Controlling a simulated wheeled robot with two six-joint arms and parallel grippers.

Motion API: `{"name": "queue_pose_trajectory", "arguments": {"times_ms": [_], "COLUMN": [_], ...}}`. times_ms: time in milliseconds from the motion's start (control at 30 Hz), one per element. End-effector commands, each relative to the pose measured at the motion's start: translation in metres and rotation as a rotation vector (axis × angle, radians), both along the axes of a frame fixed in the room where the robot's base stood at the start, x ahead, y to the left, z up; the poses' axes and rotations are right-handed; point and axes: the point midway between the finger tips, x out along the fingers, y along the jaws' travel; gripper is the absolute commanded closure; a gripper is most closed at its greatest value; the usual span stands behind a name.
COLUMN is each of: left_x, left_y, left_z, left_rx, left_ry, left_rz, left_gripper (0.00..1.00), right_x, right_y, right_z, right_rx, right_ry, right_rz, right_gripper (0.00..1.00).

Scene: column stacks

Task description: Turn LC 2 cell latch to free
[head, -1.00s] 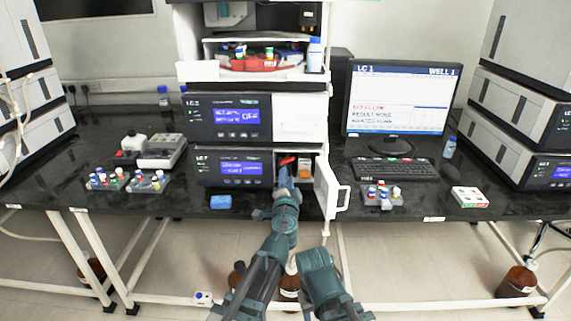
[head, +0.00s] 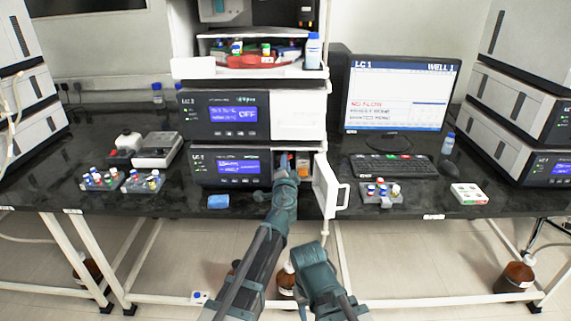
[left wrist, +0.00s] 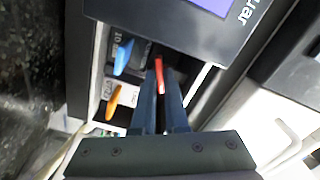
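The open bay (head: 294,168) in the lower instrument of the middle stack holds the latches. My left gripper (left wrist: 161,88) is inside this bay, and its fingers stand close together on either side of a red latch lever (left wrist: 160,70) in the left wrist view. The fingers appear shut on it. A blue lever (left wrist: 124,57) and an orange lever (left wrist: 114,97) are to the left of the fingers, apart from them. In the head view my left arm hides most of the bay. My right arm shows at bottom centre; its gripper cannot be made out.
The bay's white door (head: 327,187) stands open on the right. A blue block (head: 218,201) lies at the bench's front edge. Vial racks (head: 101,180) stand left, another rack (head: 381,193) and a keyboard (head: 393,167) right. A monitor (head: 400,95) stands behind.

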Motion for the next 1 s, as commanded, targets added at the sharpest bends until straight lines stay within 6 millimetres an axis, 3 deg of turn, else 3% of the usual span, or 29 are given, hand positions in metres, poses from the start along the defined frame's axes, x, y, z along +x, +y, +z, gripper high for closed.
{"name": "queue_pose_trajectory", "arguments": {"times_ms": [333, 700, 1000], "left_x": [-0.0003, -0.0005, -0.0007], "left_y": [-0.0003, -0.0005, -0.0006], "left_z": [-0.0001, -0.0003, -0.0005], "left_rx": [0.023, 0.386, 0.472], "left_ry": [0.0, 0.003, 0.004], "left_rz": [0.0, -0.001, -0.001], "left_gripper": [1.0, 1.0, 1.0], "right_x": [0.0, 0.0, 0.0], "right_y": [0.0, 0.0, 0.0], "right_z": [-0.0001, -0.0004, -0.0004], "right_rx": [0.0, 0.0, 0.0], "right_ry": [0.0, 0.0, 0.0], "right_rz": [0.0, 0.0, 0.0], "right_gripper": [0.5, 0.5, 0.5]}}
